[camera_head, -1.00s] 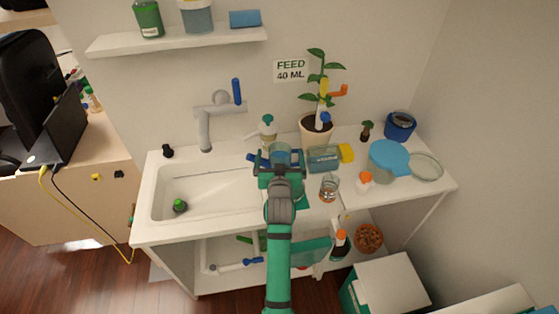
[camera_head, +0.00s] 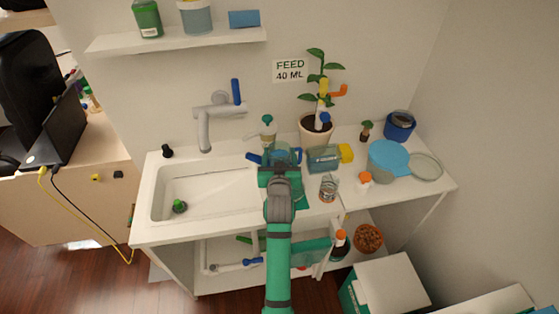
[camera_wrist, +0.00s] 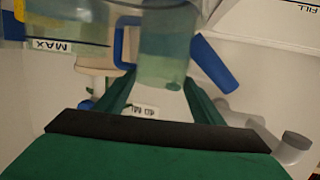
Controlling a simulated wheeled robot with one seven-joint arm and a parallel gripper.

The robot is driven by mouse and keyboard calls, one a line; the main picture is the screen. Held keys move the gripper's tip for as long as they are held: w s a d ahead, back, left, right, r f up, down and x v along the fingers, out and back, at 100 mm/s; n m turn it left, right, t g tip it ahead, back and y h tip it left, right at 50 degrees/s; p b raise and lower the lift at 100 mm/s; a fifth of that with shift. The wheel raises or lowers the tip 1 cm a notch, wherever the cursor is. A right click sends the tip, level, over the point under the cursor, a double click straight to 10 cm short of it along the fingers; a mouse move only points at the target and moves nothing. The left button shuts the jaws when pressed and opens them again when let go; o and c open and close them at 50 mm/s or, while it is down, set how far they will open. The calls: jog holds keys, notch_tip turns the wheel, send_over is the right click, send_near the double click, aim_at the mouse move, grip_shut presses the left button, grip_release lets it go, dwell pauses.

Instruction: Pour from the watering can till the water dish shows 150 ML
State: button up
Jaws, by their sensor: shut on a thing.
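The watering can is a clear, blue-tinted vessel (camera_head: 281,154) with a blue handle and a blue spout pointing left. My gripper (camera_head: 278,172) is shut on it above the counter, right of the sink. In the wrist view the can (camera_wrist: 163,48) sits between the fingers, its handle on the left and blue spout (camera_wrist: 214,66) on the right, with liquid inside. A teal-tinted container (camera_head: 324,157) stands right of the can. In the wrist view a clear container marked MAX (camera_wrist: 62,35) is at upper left. I cannot tell for certain which vessel is the water dish; no 150 ML reading is legible.
The sink (camera_head: 205,192) and tap (camera_head: 205,128) are at left. A potted plant (camera_head: 315,128) stands behind, under a FEED 40 ML sign (camera_head: 290,70). A glass (camera_head: 328,188), an orange-topped bottle (camera_head: 364,180) and a light blue disc (camera_head: 388,154) crowd the right side.

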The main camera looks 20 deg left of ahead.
jog(key=shift+r, duration=2.2)
jog(key=shift+s, duration=0.1)
jog(key=o, duration=0.7)
jog(key=c, duration=0.7)
jog(key=shift+o, duration=0.2)
